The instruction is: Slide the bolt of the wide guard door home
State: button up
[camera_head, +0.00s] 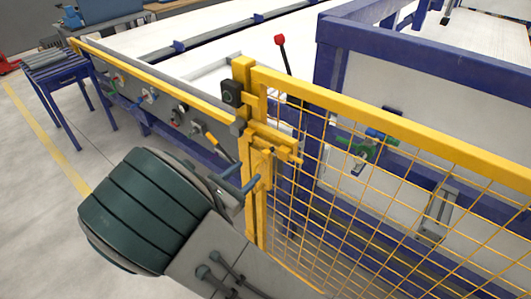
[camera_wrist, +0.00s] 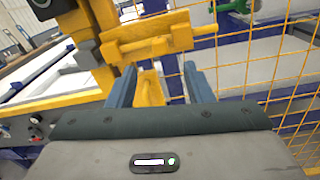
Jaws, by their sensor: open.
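The wide guard door (camera_head: 400,118) has a yellow frame with yellow mesh and stands against a yellow post (camera_head: 250,215). The yellow bolt (camera_head: 272,139) lies across the gap between post and door at the door's upper left; in the wrist view the bolt (camera_wrist: 160,46) is a horizontal bar across the top. A yellow handle-like piece (camera_wrist: 150,88) hangs below it. My gripper (camera_head: 246,175) is open, its blue fingers pointing at the door just below the bolt. In the wrist view my gripper (camera_wrist: 160,74) has the yellow piece between its fingers, apart from both; its depth is unclear.
A black switch box (camera_head: 231,93) sits on the post above the bolt. A panel with knobs and valves (camera_head: 150,96) runs left of the post. A red-knobbed lever (camera_head: 281,42) rises behind the door. Open floor lies at the left.

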aim_at(265, 156)
jog(key=p+x, duration=0.1)
jog(key=x, duration=0.8)
jog(key=shift+w+d+p, duration=0.2)
jog(key=shift+w+p, duration=0.05)
jog(key=shift+p, duration=0.1)
